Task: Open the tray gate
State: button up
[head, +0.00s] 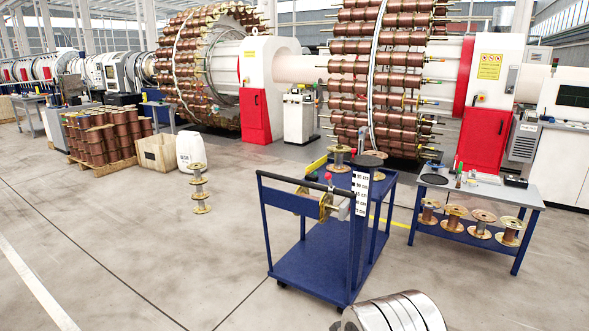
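A blue wheeled cart (310,265) stands in the middle foreground, with a blue bar (290,202) across its upper left side. A brass-coloured flanged part (326,206) and a grey bar with a red knob (328,176) sit at its top. A white centimetre scale (361,192) stands upright beside them. I cannot tell for sure which part is the tray gate, or whether it is open or shut. A silver banded cylinder at the bottom edge may be part of my arm. My gripper is not in view.
A grey workbench (480,190) with spools on its lower shelf stands right of the cart. Stacked empty spools (200,190) stand on the floor at left, near a wooden crate (157,153). Large spool carousels (383,80) fill the back. The left foreground floor is clear.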

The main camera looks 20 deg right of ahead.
aim_at(314, 166)
jog(key=u, duration=0.4)
jog(key=k, duration=0.5)
jog(key=u, duration=0.75)
jog(key=k, duration=0.6)
jog(key=u, duration=0.4)
jog(key=i, duration=2)
jog(key=z, duration=0.25)
jog(key=i, duration=1.45)
jog(key=z, duration=0.15)
